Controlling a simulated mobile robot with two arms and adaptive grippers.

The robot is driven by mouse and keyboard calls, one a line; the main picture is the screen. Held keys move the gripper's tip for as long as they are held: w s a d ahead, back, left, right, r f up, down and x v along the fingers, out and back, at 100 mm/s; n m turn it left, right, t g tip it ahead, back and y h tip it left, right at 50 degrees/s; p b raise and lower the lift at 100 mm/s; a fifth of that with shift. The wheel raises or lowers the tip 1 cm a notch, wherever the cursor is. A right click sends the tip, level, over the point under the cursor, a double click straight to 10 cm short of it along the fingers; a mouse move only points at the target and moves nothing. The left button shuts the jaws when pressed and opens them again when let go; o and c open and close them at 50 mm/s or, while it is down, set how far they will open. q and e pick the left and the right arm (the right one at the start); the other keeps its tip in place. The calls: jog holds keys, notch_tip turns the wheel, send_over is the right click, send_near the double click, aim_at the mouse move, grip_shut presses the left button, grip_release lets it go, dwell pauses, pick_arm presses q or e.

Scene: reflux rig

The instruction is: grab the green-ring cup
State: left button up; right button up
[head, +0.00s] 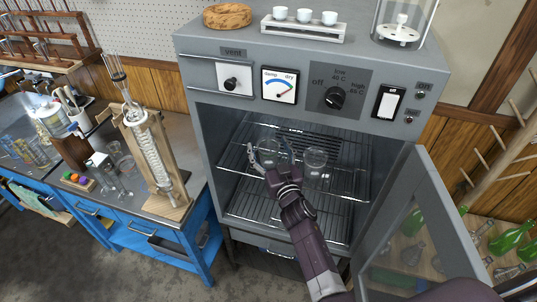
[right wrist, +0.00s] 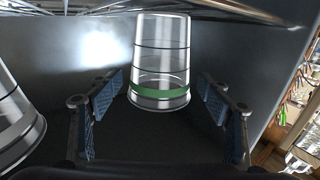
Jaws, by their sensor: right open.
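The green-ring cup (right wrist: 160,60) is a clear glass with dark lines and a green band. In the right wrist view it stands between the two blue-padded fingers of my right gripper (right wrist: 160,108), with gaps on both sides. In the head view the cup (head: 268,147) is on the wire shelf inside the grey oven, partly hidden by my right gripper (head: 270,155). My right gripper is open around it, not visibly touching. Its green band is hard to make out in the head view. My left gripper is not in view.
A second clear cup (head: 315,160) stands on the shelf just right of my gripper; it also shows in the right wrist view (right wrist: 15,120). The oven door (head: 420,225) is open at the right. The oven walls (head: 212,160) bound the space.

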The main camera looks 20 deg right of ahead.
jog(key=c, duration=0.9)
